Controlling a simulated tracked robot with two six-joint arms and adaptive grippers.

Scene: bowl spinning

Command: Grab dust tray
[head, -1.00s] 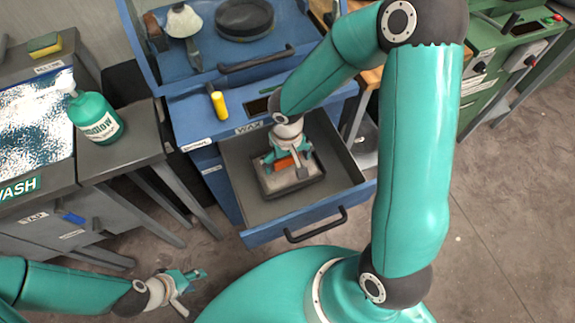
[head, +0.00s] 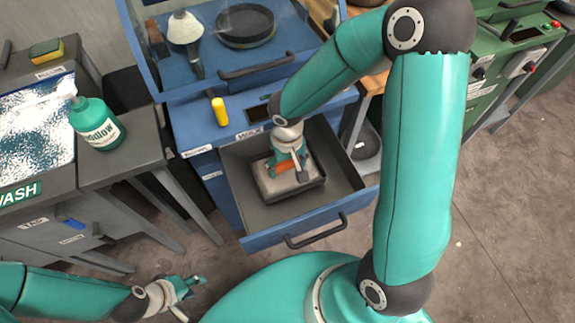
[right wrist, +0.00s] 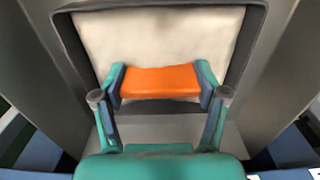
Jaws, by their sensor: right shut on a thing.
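The dust tray (head: 277,193) is a dark-rimmed tray with a pale beige inside and an orange handle (right wrist: 160,82). It sits inside the open blue drawer (head: 335,208) in the head view. My right gripper (head: 289,166) reaches down into the drawer and is shut on the orange handle, with a finger at each end of it in the right wrist view (right wrist: 160,88). The pale inside of the tray (right wrist: 155,40) fills the top of that view. My left gripper (head: 192,292) is open and empty, low at the left.
The blue cabinet holds a dark round pan (head: 246,24) and a yellow cylinder (head: 220,112) above the drawer. A green bottle (head: 95,122) stands on the grey table at the left. The floor at the right is clear.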

